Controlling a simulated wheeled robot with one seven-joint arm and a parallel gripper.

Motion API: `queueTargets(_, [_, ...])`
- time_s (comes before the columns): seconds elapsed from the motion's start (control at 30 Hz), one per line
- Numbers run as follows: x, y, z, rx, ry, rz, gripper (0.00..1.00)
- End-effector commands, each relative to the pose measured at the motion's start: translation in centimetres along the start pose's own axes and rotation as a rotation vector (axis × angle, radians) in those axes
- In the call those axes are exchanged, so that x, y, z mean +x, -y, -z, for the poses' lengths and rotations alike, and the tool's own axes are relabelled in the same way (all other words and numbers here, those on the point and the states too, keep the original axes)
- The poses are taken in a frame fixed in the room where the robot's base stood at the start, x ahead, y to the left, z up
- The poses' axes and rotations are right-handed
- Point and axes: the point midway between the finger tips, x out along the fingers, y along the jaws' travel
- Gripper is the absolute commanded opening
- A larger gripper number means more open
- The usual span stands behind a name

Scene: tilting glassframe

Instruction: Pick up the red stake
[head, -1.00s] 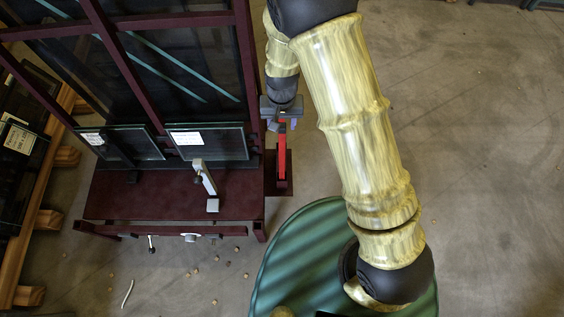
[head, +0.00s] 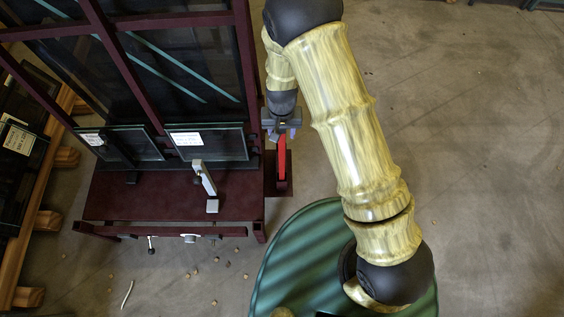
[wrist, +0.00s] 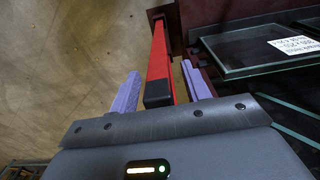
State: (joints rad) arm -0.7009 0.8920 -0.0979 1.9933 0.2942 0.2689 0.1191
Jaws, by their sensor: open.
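The red stake (head: 282,162) stands at the right side of the dark red frame, on a small dark red plate (head: 270,188). In the wrist view the stake (wrist: 160,52) runs away from me, with its black end cap (wrist: 158,94) nearest. My gripper (head: 281,137) is at the stake's near end. Its two purple fingers are open, one on each side of the stake, and the gripper also shows in the wrist view (wrist: 161,78). A gap shows between the left finger and the stake; the right finger is closer to it.
The dark red frame (head: 170,200) with glass panes (head: 208,145) stands just left of the stake. A grey clamp lever (head: 204,178) sits on its ledge. A wooden rack (head: 48,218) is at the far left. The floor (head: 480,170) to the right is clear.

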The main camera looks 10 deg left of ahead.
Motion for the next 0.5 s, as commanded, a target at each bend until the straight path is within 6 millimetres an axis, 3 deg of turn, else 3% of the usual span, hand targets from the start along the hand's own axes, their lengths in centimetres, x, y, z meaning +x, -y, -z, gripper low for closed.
queueTargets(0.33, [-0.02,-0.02,0.00,0.000,0.000,0.000,0.45])
queueTargets(0.5, [-0.02,-0.02,-0.01,0.000,0.000,0.000,0.12])
